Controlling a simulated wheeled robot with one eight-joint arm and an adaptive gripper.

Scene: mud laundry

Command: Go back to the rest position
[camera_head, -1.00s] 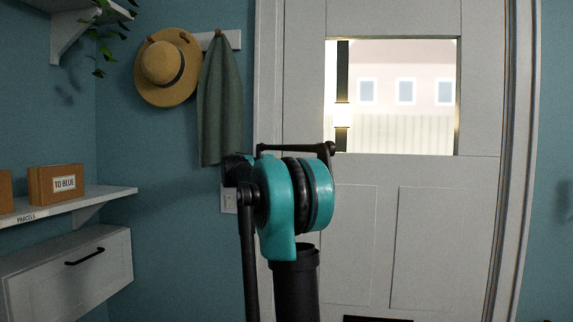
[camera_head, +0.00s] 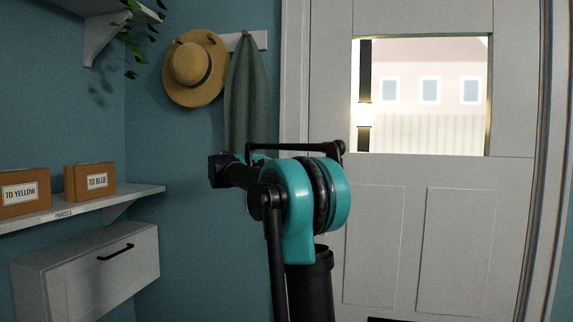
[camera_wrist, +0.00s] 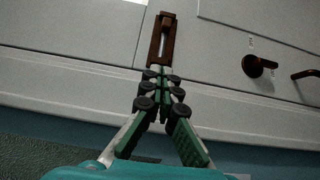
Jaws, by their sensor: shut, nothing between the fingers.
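My gripper (camera_wrist: 160,72) shows in the wrist view with its green and black fingers together and nothing between them. Its tips point at a pale panelled surface. A dark brown fitting with a pale slot (camera_wrist: 163,38) shows just beyond the tips; I cannot tell whether they touch it. In the head view my teal and black arm stands folded in front of the pale door (camera_head: 382,240). The gripper itself is not visible there.
A brown knob (camera_wrist: 255,66) and a brown handle (camera_wrist: 305,74) are right of the gripper. A parcel shelf (camera_head: 120,199) at left holds boxes labelled TO YELLOW (camera_head: 24,193) and TO BLUE (camera_head: 90,182). A cabinet (camera_head: 95,270) is below. A straw hat (camera_head: 190,65) and cloth (camera_head: 248,95) hang behind.

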